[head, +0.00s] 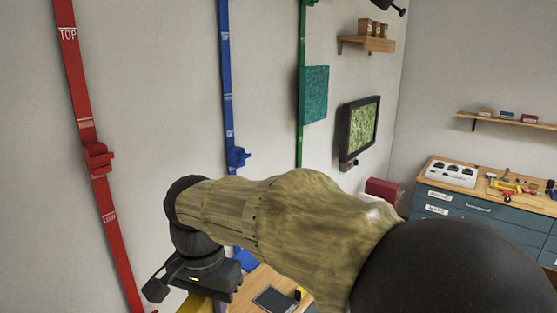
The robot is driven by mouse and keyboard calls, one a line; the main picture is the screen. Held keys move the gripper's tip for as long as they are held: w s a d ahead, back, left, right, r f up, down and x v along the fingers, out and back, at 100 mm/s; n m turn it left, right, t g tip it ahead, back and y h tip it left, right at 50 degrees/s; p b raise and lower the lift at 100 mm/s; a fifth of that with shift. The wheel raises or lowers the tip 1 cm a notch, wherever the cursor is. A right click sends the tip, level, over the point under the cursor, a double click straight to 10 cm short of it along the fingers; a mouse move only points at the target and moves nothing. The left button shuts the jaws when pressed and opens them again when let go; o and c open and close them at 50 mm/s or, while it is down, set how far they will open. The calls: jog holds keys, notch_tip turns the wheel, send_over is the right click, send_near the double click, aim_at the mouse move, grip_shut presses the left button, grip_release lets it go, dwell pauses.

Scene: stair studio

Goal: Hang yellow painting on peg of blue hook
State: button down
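The blue hook strip (226,80) runs down the wall left of centre. Its blue peg (237,157) sticks out about midway up the picture and is bare. My gripper (195,285) is low in the picture, below the peg, with its fingers mostly hidden or cut off by the bottom edge. A small yellow piece (197,303), which may be the yellow painting, shows directly under my gripper. Most of it is out of view, and I cannot tell whether my gripper holds it.
A red strip (81,120) with a red peg (97,158) is at left. A teal painting (314,94) hangs at the green strip (301,45). A screen (359,128), wall shelf (372,43) and blue-drawer workbench (470,215) are at right. A wooden surface (245,292) lies below.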

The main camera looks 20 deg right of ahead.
jog(key=w+d+f+n, duration=0.2)
jog(key=w+d+f, duration=0.2)
jog(key=f, duration=1.1)
jog(key=w+d+f+n+b, duration=0.1)
jog(key=w+d+f+n, duration=0.2)
jog(key=f, duration=1.1)
jog(key=w+d+f+n, duration=0.2)
jog(key=w+d+f, duration=0.3)
jog(key=f, duration=1)
jog(key=shift+d+f+b, duration=0.2)
jog(key=shift+f+b, duration=0.1)
jog(key=shift+b, duration=0.05)
jog(key=shift+d, duration=0.15)
